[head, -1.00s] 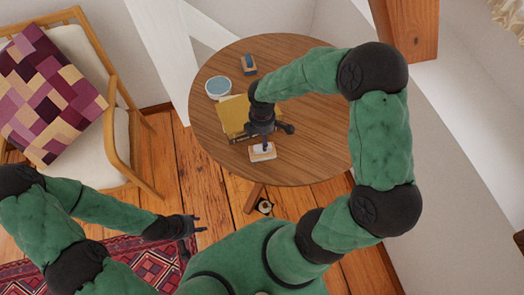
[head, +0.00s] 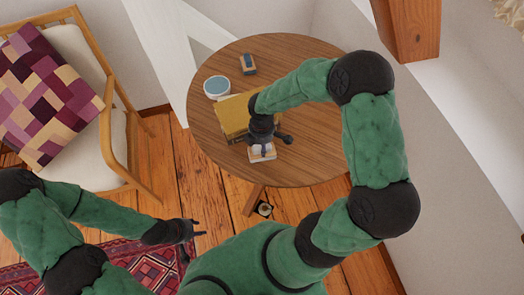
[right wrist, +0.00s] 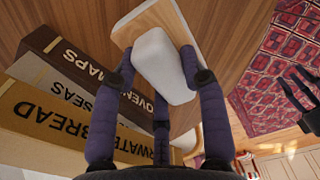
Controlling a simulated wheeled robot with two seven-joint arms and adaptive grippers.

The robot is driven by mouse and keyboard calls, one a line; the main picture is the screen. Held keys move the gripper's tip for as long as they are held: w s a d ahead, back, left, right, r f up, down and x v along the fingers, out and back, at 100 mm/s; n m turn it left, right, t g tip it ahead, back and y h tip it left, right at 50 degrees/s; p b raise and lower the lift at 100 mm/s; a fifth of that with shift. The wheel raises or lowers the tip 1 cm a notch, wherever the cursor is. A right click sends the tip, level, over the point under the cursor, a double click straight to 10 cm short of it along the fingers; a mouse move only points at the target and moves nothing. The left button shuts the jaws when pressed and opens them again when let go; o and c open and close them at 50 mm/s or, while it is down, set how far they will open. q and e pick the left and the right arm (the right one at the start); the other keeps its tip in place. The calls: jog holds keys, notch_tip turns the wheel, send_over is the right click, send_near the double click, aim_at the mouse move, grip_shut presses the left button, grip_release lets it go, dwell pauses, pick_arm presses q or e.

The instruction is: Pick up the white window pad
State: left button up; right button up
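The white window pad (right wrist: 163,68) is a pale rounded block lying on a small wooden tray (right wrist: 124,38) on the round table. In the head view the pad (head: 257,148) shows only partly beneath my right gripper (head: 268,146). In the right wrist view two dark fingers of my right gripper (right wrist: 158,68) stand on either side of the pad, with a third finger at its near end. They look open around it; I cannot tell whether they touch it. My left gripper (head: 192,238) is open and empty, low to the left, off the table.
A stack of books (right wrist: 70,85), yellow on top (head: 232,113), lies close beside the tray. A bowl (head: 216,86) and a small blue object on a wooden stand (head: 248,63) sit farther back. The right part of the table (head: 315,135) is clear. An armchair (head: 118,150) stands left.

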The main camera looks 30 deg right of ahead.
jog(key=shift+c, duration=1.1)
jog(key=shift+r+p, duration=0.35)
jog(key=shift+r, duration=0.2)
notch_tip(320, 180, up, 2)
jog(key=shift+r+p, duration=0.25)
jog(key=shift+p, duration=0.4)
jog(key=s+a+r+p, duration=0.2)
jog(key=s+a+r, duration=0.2)
jog(key=s, duration=0.1)
jog(key=s+a+r+p, duration=0.2)
jog(key=s+a+r, duration=0.3)
jog(key=shift+s+a+r, duration=0.15)
jog(key=shift+a, duration=0.15)
